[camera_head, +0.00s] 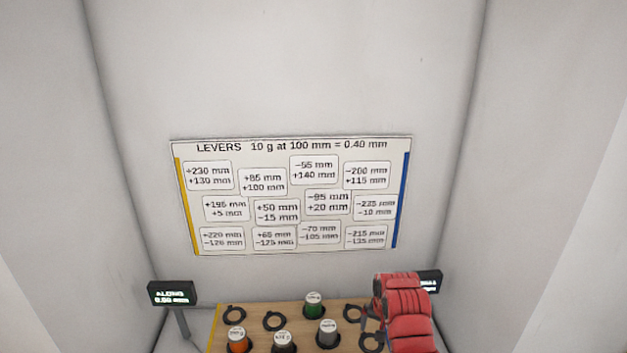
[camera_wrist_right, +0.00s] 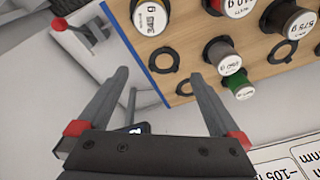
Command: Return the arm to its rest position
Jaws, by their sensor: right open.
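My right arm (camera_head: 405,312) shows red at the lower right of the head view, over the right end of the wooden board (camera_head: 262,312). Its gripper is hidden there. In the right wrist view my right gripper (camera_wrist_right: 160,78) has its two grey fingers wide apart with nothing between them. The fingers point toward the board's blue-striped edge, near an empty black ring (camera_wrist_right: 165,60). My left arm and gripper are not in view.
The board holds capped weights: orange (camera_head: 238,340), dark (camera_head: 283,343), grey (camera_head: 327,333) and green (camera_head: 314,305). A white-capped weight (camera_wrist_right: 150,18) and a red-knobbed lever (camera_wrist_right: 60,25) show in the wrist view. A display (camera_head: 172,293) stands left; a LEVERS sign (camera_head: 290,147) is behind.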

